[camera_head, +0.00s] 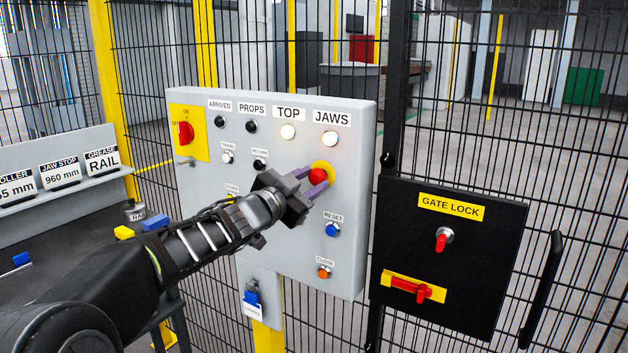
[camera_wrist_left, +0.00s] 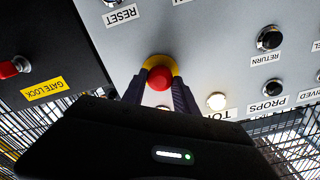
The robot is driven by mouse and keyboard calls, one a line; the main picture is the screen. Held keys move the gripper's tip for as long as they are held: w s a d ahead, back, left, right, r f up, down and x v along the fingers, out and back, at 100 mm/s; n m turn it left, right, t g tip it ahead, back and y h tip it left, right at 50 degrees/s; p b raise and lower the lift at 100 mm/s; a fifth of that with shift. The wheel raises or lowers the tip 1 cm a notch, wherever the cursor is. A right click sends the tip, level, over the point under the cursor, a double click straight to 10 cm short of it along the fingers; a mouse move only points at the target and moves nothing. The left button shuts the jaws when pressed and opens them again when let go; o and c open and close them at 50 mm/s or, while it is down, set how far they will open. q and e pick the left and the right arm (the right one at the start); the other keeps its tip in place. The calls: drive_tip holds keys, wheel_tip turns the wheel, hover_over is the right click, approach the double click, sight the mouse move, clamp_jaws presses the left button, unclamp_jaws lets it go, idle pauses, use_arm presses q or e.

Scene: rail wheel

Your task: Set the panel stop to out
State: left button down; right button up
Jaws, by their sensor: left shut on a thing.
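The panel stop is a red mushroom button (camera_head: 317,176) on a yellow surround, on the right part of the light grey control panel (camera_head: 300,260). My left gripper (camera_head: 311,181) reaches it from the lower left, with its fingers on either side of the red head. In the left wrist view the red button (camera_wrist_left: 159,78) shows between the two fingertips (camera_wrist_left: 158,90), which are shut on it. Whether the button is pressed in or out I cannot tell. My right gripper is in neither view.
A blue RESET button (camera_head: 332,229) and an orange CLOSE button (camera_head: 323,272) sit below the stop. A red rotary switch (camera_head: 186,132) is at the panel's upper left. The black GATE LOCK box (camera_head: 455,255) stands to the right. Mesh fencing runs behind.

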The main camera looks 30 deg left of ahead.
use_arm(q)
drive_tip(key=shift+r, duration=0.25)
drive_tip(key=shift+d+m+b, duration=0.1)
drive_tip(key=shift+m+b, duration=0.45)
drive_tip(key=shift+m, duration=0.35)
drive_tip(key=shift+s+r+m, duration=0.1)
drive_tip(key=shift+m, duration=0.4)
drive_tip(key=shift+s, duration=0.1)
drive_tip(key=shift+c, duration=0.6)
unclamp_jaws()
drive_tip(key=shift+s+f, duration=0.1)
drive_tip(key=shift+f, duration=0.25)
drive_tip(key=s+p, duration=0.1)
drive_tip(key=s, duration=0.5)
